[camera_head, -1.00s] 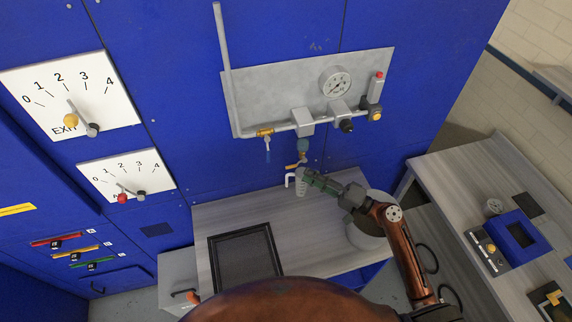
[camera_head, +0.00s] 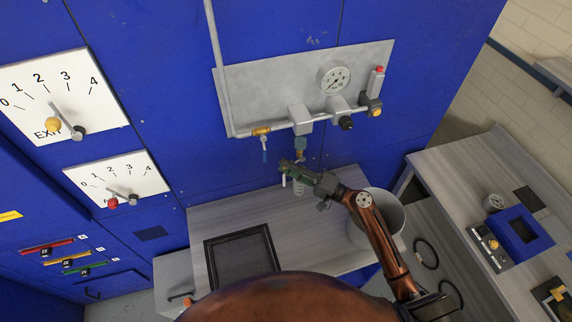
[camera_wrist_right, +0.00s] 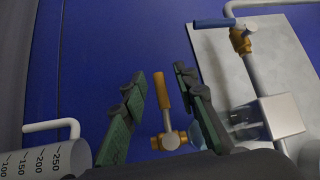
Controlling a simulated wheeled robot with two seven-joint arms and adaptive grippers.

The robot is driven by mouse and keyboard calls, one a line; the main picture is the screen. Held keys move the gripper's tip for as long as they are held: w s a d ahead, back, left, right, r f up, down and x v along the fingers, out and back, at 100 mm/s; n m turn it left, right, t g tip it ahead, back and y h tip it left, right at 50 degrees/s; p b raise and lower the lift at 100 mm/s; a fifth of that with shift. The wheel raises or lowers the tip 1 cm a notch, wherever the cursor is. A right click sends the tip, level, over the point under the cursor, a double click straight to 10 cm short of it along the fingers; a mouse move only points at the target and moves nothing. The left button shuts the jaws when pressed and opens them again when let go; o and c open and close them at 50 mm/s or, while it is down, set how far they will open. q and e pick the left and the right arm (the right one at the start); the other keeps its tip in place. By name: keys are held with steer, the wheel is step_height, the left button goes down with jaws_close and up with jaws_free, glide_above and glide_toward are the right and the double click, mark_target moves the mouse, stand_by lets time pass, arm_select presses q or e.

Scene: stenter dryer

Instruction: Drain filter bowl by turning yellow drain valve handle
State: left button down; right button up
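The yellow drain valve handle (camera_wrist_right: 162,90) shows in the right wrist view, between the two green-padded fingers of my right gripper (camera_wrist_right: 158,95). The fingers are open, with a visible gap on each side of the handle. The brass valve body (camera_wrist_right: 169,140) is just below it. The bluish filter bowl (camera_wrist_right: 197,137) is partly hidden behind one finger. In the head view the filter bowl (camera_head: 300,147) hangs under the regulator panel, and my right gripper (camera_head: 289,168) is just below it, hiding most of the handle. My left gripper is not in view.
A graduated measuring cup (camera_wrist_right: 42,160) stands close to the gripper. A blue-handled valve (camera_head: 264,145) and pressure gauge (camera_head: 335,77) are on the grey panel (camera_head: 270,85). A bucket (camera_head: 385,215) and a dark framed filter (camera_head: 242,258) are on the bench (camera_head: 205,220).

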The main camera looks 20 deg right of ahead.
steer(key=shift+w+a, duration=0.2)
steer(key=shift+a, duration=0.1)
steer(key=shift+c, duration=0.4)
jaws_close()
